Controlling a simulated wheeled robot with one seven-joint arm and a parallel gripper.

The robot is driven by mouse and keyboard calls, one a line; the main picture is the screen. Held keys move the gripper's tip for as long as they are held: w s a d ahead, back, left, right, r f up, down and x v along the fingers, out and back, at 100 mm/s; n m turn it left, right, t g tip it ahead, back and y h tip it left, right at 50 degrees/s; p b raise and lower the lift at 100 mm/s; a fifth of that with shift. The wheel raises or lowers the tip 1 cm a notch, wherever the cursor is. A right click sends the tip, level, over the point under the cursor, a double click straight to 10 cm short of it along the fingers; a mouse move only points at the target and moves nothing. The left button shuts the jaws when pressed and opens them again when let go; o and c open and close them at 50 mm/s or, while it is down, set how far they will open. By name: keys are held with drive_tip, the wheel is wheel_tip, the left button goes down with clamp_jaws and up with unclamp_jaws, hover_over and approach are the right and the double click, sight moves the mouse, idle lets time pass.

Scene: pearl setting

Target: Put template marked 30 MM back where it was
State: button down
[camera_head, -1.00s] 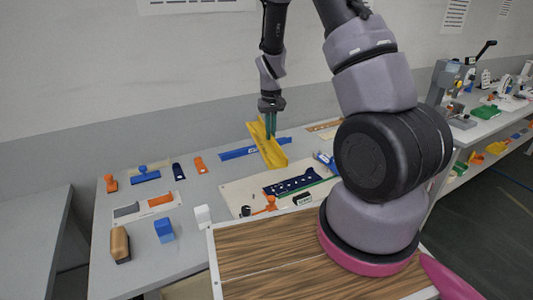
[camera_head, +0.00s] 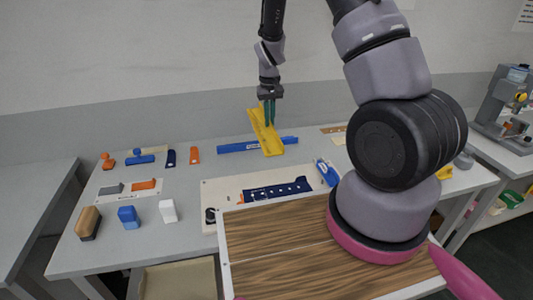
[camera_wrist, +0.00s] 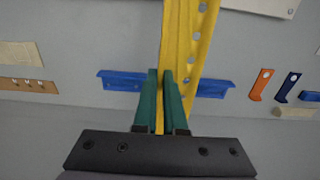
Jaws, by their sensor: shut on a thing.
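My gripper (camera_head: 269,114) is shut on a long yellow template (camera_head: 265,138). In the wrist view the green fingers (camera_wrist: 166,88) pinch its edge, and a row of holes shows along the template (camera_wrist: 195,40). The template is tilted in the head view and crosses in front of a long blue bar (camera_head: 238,147) with small markings. The bar also shows behind the fingers in the wrist view (camera_wrist: 120,80). I cannot tell whether the template touches the bar or table. No 30 MM mark is readable.
The grey table (camera_head: 100,240) carries a pale board (camera_head: 222,190) with a dark blue holed template (camera_head: 276,191). Small orange (camera_head: 194,155) and navy (camera_head: 171,157) pieces lie left of the bar. Blue (camera_head: 128,217), white (camera_head: 168,211) and tan (camera_head: 89,223) blocks stand front left.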

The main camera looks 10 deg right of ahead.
wheel_tip(320, 180, down, 9)
drive_tip(key=shift+f, duration=0.1)
idle(0.3)
drive_tip(key=shift+f, duration=0.1)
drive_tip(key=shift+f, duration=0.4)
drive_tip(key=c, duration=1)
unclamp_jaws()
